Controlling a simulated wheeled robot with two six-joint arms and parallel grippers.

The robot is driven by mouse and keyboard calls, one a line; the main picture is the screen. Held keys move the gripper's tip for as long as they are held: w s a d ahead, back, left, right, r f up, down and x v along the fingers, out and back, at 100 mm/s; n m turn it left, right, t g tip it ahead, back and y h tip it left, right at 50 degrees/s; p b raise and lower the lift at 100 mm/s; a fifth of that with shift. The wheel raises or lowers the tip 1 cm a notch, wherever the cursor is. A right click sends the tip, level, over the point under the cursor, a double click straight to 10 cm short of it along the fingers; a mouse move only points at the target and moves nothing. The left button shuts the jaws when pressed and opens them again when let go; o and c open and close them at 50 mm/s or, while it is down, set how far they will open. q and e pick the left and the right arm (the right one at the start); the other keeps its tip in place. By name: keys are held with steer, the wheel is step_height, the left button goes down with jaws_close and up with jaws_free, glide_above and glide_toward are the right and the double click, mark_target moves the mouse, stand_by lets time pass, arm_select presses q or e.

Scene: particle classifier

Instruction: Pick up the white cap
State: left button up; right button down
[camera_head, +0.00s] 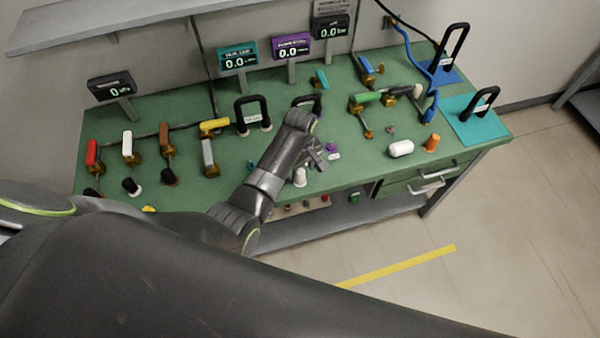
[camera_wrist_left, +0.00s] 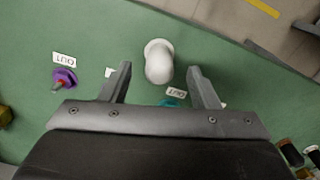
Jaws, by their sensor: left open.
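A white, rounded, cap-like piece (camera_head: 300,177) stands near the front edge of the green bench top in the head view. In the left wrist view this white piece (camera_wrist_left: 159,62) lies ahead, between the lines of the two fingers. My left gripper (camera_head: 313,161) is open and over the bench, close beside the white piece; its fingers (camera_wrist_left: 159,82) hold nothing. Whether they touch the piece cannot be told. Another white cylinder (camera_head: 400,148) lies farther right on the bench, so which one is the white cap is not certain. My right gripper is not in view.
A purple knob (camera_wrist_left: 64,78) sits beside the fingers, with a teal part (camera_wrist_left: 172,102) between them. An orange piece (camera_head: 432,143) is at the right. Several coloured valve handles, such as the yellow one (camera_head: 214,126), stand at the left. Black handles (camera_head: 253,112) and displays rise behind.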

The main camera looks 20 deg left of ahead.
mark_target(300, 171)
arm_select(q)
steer(key=shift+f, duration=1.05)
steer(key=shift+c, duration=0.4)
steer(key=c, duration=0.9)
steer(key=shift+r, duration=0.15)
steer(key=shift+c, duration=0.2)
step_height(300, 171, up, 10)
steer(key=shift+f+b, duration=0.1)
steer(key=shift+b, duration=0.45)
